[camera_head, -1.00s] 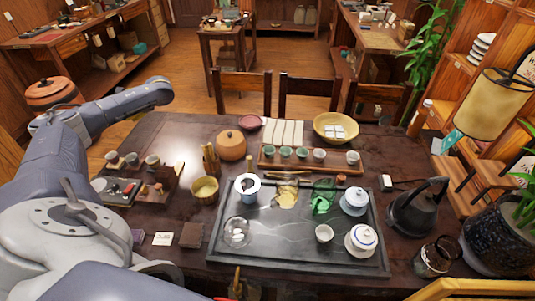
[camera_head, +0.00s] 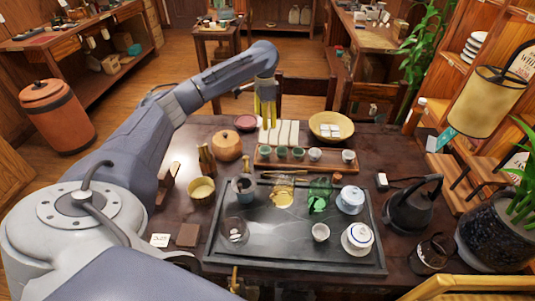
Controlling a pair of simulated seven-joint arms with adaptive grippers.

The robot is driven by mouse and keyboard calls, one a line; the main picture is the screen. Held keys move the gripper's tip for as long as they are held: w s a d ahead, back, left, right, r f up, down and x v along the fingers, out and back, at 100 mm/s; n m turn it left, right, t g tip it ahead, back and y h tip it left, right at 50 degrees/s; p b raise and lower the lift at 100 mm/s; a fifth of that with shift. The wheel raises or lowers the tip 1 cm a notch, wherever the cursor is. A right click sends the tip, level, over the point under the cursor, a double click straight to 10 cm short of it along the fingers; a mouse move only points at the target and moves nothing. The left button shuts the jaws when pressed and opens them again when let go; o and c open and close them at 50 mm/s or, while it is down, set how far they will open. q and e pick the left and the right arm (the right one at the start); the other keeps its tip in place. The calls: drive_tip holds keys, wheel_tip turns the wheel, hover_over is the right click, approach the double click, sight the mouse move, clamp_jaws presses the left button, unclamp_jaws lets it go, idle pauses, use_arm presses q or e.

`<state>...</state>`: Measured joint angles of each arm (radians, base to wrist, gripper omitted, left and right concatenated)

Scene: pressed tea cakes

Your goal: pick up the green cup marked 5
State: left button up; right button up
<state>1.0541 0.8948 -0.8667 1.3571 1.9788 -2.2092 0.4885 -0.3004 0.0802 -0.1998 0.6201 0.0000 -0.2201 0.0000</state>
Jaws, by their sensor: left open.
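A row of small cups stands on a wooden tray (camera_head: 333,163) toward the back of the dark table. Green cups (camera_head: 281,152) fill the left part of the row, with paler cups (camera_head: 315,154) to the right. No number is legible, so I cannot tell which cup is marked 5. My left gripper (camera_head: 265,118) is open and empty, its yellowish fingers pointing down. In the picture it is just above the left end of the row, over the pale cloth strips (camera_head: 285,133). My right gripper is not in view.
A lidded orange pot (camera_head: 228,146) stands left of the cup tray and a yellow bowl (camera_head: 331,125) behind it. A dark tea tray (camera_head: 290,245) with glassware and lidded bowls lies in front. A dark kettle (camera_head: 412,207) stands at right. My left arm covers the table's left side.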

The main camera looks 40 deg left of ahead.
sight(265, 150)
use_arm(q)
wheel_tip(265, 150, down, 17)
drive_tip(key=shift+r, duration=0.2)
idle(0.7)
drive_tip(key=shift+c, duration=0.4)
drive_tip(key=c, duration=1.3)
